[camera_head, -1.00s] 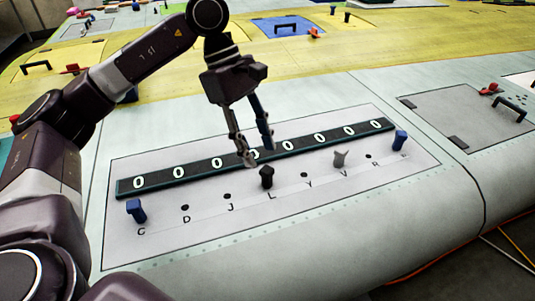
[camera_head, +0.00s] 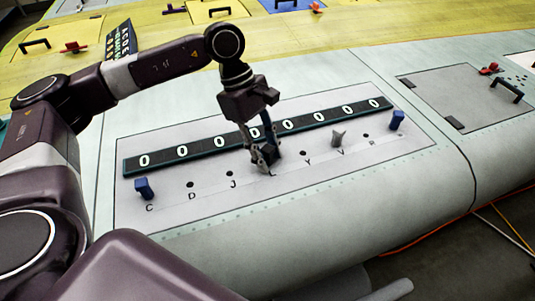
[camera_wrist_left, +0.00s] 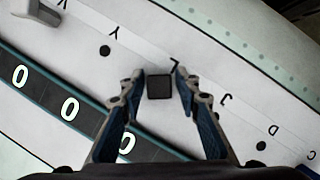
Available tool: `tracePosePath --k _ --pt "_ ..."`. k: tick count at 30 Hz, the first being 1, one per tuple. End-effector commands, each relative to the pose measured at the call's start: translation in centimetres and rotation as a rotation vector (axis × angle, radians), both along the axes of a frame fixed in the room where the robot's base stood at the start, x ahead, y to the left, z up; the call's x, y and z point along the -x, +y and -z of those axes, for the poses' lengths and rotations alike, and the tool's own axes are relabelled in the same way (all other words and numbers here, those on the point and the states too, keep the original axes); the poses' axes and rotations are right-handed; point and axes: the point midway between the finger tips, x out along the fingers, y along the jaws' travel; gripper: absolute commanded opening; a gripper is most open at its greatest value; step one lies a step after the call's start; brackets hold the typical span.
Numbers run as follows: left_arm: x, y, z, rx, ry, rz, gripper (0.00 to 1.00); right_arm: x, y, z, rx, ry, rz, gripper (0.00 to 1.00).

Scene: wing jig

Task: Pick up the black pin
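The black pin (camera_head: 271,153) stands at the L mark on the pale panel, in the row of lettered holes. The left wrist view shows its square black top (camera_wrist_left: 159,87) from above. My left gripper (camera_head: 265,158) is down around the pin, with one finger on each side. In the left wrist view a small gap shows between each fingertip and the pin, so the gripper is open. In the head view the fingers partly cover the pin. My right gripper is not in view.
A blue pin (camera_head: 143,188) stands at C and another blue pin (camera_head: 397,121) at the right end. A grey pin (camera_head: 338,138) stands near V. A dark strip of zeros (camera_head: 215,147) runs behind the row. The holes at D and J are empty.

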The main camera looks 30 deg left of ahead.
Motion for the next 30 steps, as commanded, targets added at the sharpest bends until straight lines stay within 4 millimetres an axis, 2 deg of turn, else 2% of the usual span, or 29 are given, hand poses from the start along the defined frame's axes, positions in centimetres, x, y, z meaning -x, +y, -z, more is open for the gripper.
tracePosePath --k 1,7,20,26,30 --pt "0.0 0.0 0.0 0.0 0.0 0.0 0.23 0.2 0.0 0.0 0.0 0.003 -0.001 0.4" --pt "0.0 0.0 0.0 0.0 0.0 0.0 0.01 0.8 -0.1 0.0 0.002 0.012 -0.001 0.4" --pt "-0.1 0.0 -0.5 0.0 -0.003 0.0 0.0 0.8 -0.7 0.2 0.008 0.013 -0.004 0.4" --pt "-0.1 0.0 -2.8 0.002 -0.006 0.0 0.0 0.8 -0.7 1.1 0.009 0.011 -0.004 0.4" --pt "-0.2 -0.1 -6.1 0.003 -0.009 0.002 0.0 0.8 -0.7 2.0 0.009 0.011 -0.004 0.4"
